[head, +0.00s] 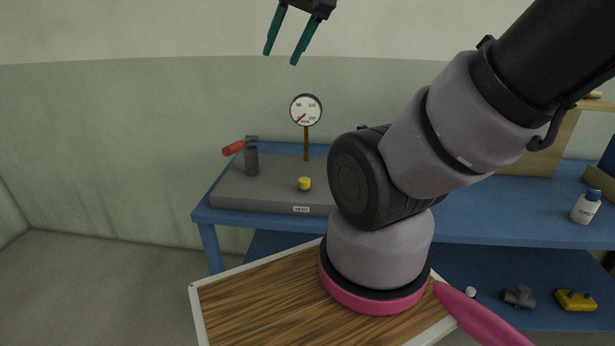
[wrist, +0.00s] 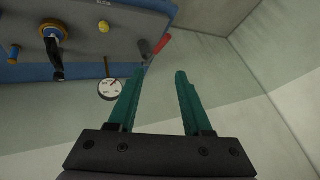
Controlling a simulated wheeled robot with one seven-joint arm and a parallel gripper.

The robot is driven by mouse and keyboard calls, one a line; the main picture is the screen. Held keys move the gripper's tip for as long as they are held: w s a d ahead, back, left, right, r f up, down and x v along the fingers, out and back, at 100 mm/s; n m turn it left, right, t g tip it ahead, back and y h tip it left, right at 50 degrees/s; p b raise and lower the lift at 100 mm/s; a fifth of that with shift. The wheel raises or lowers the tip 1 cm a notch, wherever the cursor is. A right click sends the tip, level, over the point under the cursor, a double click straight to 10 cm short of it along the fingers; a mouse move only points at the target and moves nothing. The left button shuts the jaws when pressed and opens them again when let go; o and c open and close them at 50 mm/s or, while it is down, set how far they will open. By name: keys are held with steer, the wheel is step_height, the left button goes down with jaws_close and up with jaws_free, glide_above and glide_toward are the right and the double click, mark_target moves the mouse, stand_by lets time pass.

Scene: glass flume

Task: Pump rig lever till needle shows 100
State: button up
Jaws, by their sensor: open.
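The rig (head: 270,185) is a grey slab on a blue bench. A lever with a red grip (head: 233,148) sticks out to the left from a dark upright post (head: 251,158). The round white gauge (head: 306,110) stands on a thin brown stem behind the slab. Its red needle points to the lower left; the small numbers are too blurred to read. My gripper (head: 285,48) is open and empty, high above the rig. In the wrist view, my gripper (wrist: 160,88) has its teal fingers apart, with the red grip (wrist: 162,44) beyond them and the gauge (wrist: 109,89) beside the left finger.
A yellow knob (head: 304,184) sits on the slab above a "VENT" label (head: 301,209). A white bottle (head: 586,207) stands on the blue bench (head: 480,226) at right. Grey and yellow parts lie on the lower shelf. My arm hides the bench's middle. Floor at left is clear.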

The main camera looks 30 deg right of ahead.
steer(key=shift+w, duration=0.3)
steer(key=c, duration=0.5)
steer(key=w+m+g, duration=0.1)
steer(key=w, duration=0.2)
steer(key=w+f+m, duration=0.1)
steer(key=w, duration=0.2)
steer(key=w+m+g, duration=0.1)
steer(key=w, duration=0.2)
steer(key=shift+w+a+f+g, duration=0.15)
steer(key=shift+a+f+g, duration=0.15)
steer(key=shift+a, duration=0.1)
jaws_close()
steer(key=m+g, duration=0.5)
steer(key=m, duration=0.2)
glide_toward(235, 143)
steer(key=shift+a+f+h, duration=0.3)
steer(key=shift+a+h, duration=0.1)
steer(key=shift+f, duration=0.1)
steer(key=shift+s+a+f, duration=0.1)
steer(key=shift+a+f, duration=0.05)
steer(key=shift+f, duration=1.55)
steer(key=shift+s+a+f, duration=0.1)
steer(key=shift+a+f, duration=0.05)
steer(key=shift+f, duration=1.55)
